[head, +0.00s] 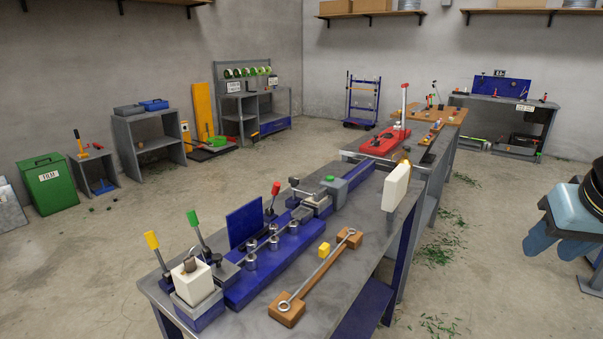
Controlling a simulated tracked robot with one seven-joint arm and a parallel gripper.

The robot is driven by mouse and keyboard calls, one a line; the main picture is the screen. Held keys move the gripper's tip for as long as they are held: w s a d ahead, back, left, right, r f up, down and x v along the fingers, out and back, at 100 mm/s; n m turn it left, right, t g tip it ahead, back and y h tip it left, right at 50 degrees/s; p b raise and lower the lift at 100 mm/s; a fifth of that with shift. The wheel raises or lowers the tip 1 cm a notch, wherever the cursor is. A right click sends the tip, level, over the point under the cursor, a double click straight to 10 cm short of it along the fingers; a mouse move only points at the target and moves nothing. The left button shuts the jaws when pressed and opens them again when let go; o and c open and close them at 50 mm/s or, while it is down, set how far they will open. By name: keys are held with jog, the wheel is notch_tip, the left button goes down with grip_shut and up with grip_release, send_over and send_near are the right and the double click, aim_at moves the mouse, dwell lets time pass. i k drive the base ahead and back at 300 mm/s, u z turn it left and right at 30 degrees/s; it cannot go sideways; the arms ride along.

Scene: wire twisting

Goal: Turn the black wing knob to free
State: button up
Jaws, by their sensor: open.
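A wire-twisting rig with a long blue bed (262,272) lies along the grey bench (345,262). A white block (194,285) stands at its near end, with a small dark piece (190,265) on top. I cannot tell whether this piece is the black wing knob; it is too small to make out. A dark T-shaped handle (294,182) also stands at the far end of the rig. My gripper (558,250) is at the right edge, partly cut off, open and empty, well away from the bench.
Yellow (152,240), green (193,218) and red (275,188) levers rise from the rig. A rod on a wooden holder (286,308) lies in front, with a white panel (396,188) behind it. Green scraps (440,252) litter the floor. Floor between bench and gripper is otherwise open.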

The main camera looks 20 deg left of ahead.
aim_at(294, 182)
jog(key=z, duration=0.1)
jog(key=i, duration=1.45)
jog(key=u, duration=1.35)
